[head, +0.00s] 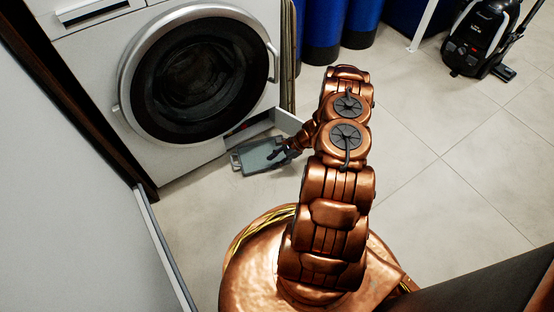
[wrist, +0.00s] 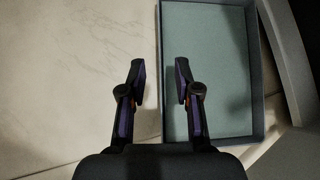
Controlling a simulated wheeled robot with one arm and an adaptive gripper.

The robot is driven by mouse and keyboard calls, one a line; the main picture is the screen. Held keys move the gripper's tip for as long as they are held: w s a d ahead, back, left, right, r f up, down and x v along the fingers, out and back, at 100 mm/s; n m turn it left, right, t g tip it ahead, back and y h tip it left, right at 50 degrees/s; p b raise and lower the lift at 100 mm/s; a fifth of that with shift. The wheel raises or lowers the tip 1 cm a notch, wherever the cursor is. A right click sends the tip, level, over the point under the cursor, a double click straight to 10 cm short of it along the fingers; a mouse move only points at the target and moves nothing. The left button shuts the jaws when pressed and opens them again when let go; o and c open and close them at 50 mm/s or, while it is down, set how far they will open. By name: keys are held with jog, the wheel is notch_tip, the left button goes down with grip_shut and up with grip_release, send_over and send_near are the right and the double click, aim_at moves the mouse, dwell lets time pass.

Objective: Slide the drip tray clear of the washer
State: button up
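The drip tray (head: 258,157) is a shallow grey-green rectangle with a dark rim, lying on the floor against the front of the white washer (head: 112,75) near its lower right corner. In the wrist view the tray (wrist: 222,50) fills the right half. My gripper (head: 278,153) is low over the tray's right end in the head view. In the wrist view my gripper (wrist: 160,78) is open, with the left finger over bare floor and the right finger over the tray's inside. The tray's left rim runs between them. I cannot tell whether the fingers touch it.
A small flap (head: 288,121) stands open at the washer's lower right corner, close to the tray. Blue cylinders (head: 322,30) stand behind. A black vacuum cleaner (head: 480,38) is at the top right. The tiled floor (head: 440,150) to the right is clear.

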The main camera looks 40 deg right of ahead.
aim_at(263, 169)
jog(key=b+x, duration=0.2)
jog(key=x, duration=0.4)
jog(key=shift+w+a+f, duration=0.1)
jog(key=shift+a+f, duration=0.05)
jog(key=shift+a, duration=0.1)
jog(key=shift+c, duration=0.2)
grip_shut()
